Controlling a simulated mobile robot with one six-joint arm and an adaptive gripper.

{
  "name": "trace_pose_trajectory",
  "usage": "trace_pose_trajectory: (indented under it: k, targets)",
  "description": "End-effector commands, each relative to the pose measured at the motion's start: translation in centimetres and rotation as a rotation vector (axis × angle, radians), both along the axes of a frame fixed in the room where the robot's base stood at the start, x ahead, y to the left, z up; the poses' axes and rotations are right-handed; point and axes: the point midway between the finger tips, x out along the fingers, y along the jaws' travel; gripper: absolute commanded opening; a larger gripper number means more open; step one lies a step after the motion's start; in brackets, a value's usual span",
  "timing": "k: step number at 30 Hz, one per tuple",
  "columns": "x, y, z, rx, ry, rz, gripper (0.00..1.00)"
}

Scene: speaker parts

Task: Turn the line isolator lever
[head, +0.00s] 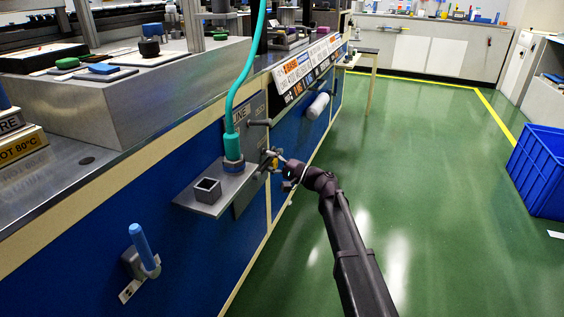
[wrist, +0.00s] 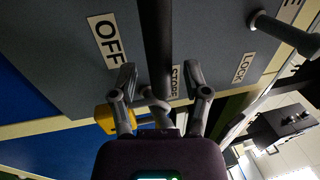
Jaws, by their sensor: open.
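A grey panel (head: 243,192) with a partly hidden label is on the blue bench front. In the wrist view the panel (wrist: 85,75) carries OFF (wrist: 105,40), STORE and LOCK labels. A dark bar (wrist: 157,35), apparently the isolator lever, runs down from the top edge across the panel. My gripper (wrist: 161,76) is open, with one finger on each side of the bar's lower part. I cannot tell whether either finger touches it. In the head view my gripper (head: 277,158) is at the panel's right side and hides part of it. A yellow part (wrist: 108,119) is beside the left finger.
A grey peg (head: 260,122) sticks out above my gripper. Left of it, a shelf plate (head: 226,190) holds a teal hose (head: 231,120) and a square socket (head: 207,189). A blue handle (head: 143,245) projects at lower left. The green floor (head: 440,210) to the right is open, with a blue crate (head: 540,170) beyond.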

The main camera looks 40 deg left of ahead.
Motion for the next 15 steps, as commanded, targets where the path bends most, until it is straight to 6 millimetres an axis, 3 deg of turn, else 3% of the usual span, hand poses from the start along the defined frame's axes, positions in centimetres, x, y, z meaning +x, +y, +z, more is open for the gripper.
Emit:
trace_pose_trajectory:
  k: [9,15]
  targets:
    - [-0.1,0.0,0.0,-0.001,-0.001,0.002,0.61]
    - [0.3,-1.6,-0.1,-0.030,-0.030,-0.006,0.61]
